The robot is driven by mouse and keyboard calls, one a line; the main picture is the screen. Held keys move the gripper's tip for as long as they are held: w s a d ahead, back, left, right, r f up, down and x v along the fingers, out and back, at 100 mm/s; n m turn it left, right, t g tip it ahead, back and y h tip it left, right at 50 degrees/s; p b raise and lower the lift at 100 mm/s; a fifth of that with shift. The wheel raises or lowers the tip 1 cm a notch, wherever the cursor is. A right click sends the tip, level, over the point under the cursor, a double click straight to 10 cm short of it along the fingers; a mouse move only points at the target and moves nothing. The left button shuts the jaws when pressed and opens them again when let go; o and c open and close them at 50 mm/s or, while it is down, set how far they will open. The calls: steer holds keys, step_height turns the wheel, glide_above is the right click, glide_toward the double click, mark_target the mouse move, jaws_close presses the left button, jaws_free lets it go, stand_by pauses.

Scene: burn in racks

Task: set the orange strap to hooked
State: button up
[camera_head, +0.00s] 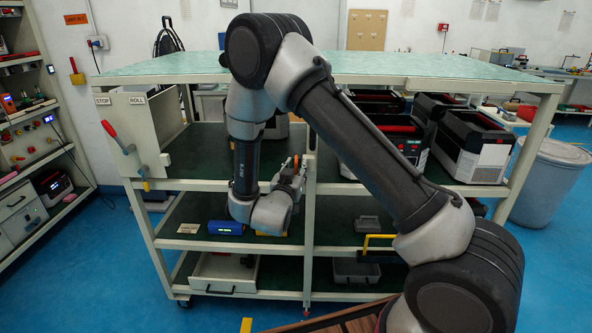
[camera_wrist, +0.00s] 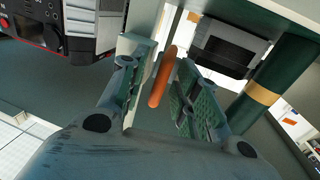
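An orange strap (camera_wrist: 163,76) shows in the wrist view as a rounded, elongated piece near the rack's pale upright. It lies between the two fingers of my gripper (camera_wrist: 160,95), with a visible gap on each side. The fingers are apart. In the head view my gripper (camera_head: 291,178) is at the rack's middle upright (camera_head: 309,215), and a small orange bit (camera_head: 296,161) shows beside it. My arm covers part of that area. Whether the strap is hooked at its end cannot be told.
The rack has a pale green top (camera_head: 180,66) and several shelves. Instruments with red handles (camera_head: 472,145) stand right of the upright. A blue item (camera_head: 226,227) lies on the shelf below my gripper. A red lever (camera_head: 116,135) is on the left side, a grey bin (camera_head: 548,180) on the right.

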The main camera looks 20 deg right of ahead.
steer(key=shift+c, duration=0.2)
jaws_close()
